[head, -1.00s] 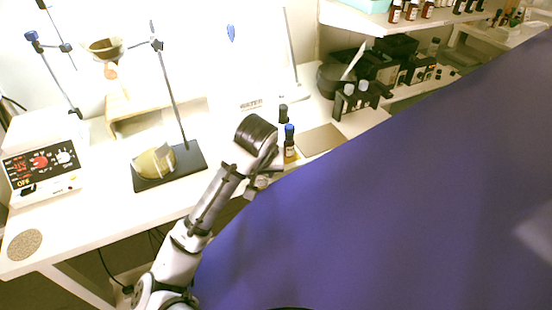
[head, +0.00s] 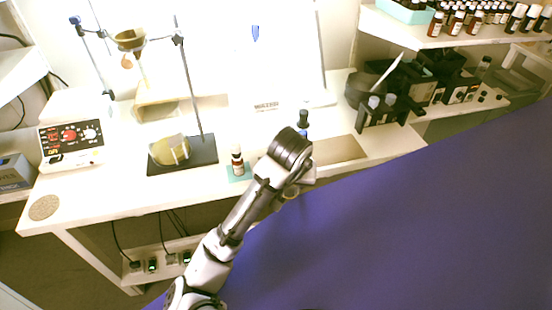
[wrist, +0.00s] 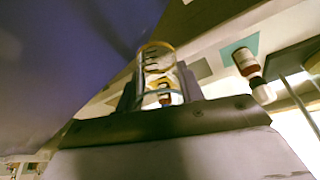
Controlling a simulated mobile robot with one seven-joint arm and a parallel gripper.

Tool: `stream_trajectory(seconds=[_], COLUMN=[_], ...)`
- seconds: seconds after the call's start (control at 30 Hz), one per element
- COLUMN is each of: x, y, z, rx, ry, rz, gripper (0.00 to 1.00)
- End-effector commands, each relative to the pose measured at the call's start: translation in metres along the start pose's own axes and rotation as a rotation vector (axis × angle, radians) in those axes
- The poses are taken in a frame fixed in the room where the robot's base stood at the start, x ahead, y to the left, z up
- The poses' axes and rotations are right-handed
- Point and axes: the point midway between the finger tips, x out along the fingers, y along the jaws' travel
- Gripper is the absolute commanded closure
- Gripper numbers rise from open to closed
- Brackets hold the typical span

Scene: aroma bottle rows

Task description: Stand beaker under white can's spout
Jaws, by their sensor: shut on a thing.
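A clear glass beaker (wrist: 157,62) is between the two fingers of my gripper (wrist: 158,88) in the wrist view, and the fingers are shut on it. In the head view my gripper (head: 303,178) is at the bench's front edge, partly hidden behind my wrist. A small part of the beaker (head: 291,193) shows below it. A large white upright thing (head: 280,60) with dark print low on its front stands at the back of the bench. I cannot tell whether it is the white can, and I make out no spout.
A brown bottle (head: 237,162) stands on a teal pad (head: 234,175), left of my gripper. A retort stand's black base (head: 204,152) is farther left. A dark bottle (head: 303,119) stands behind my wrist. A tan mat (head: 340,149) to the right is bare.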

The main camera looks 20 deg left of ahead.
Motion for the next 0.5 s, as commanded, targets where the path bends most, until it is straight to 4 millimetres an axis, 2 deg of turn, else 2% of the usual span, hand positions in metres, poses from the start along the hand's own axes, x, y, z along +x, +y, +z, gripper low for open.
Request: stream_trajectory(seconds=[0.1,0.3,0.5], x=[0.014,0.033,0.042], y=[-0.010,-0.028,-0.049], z=[-0.027,-0.067,-0.111], rx=[-0.002,0.001,0.000], ry=[-0.003,-0.002,-0.002], rz=[0.003,0.002,-0.002], gripper=[0.84,0.84,0.84])
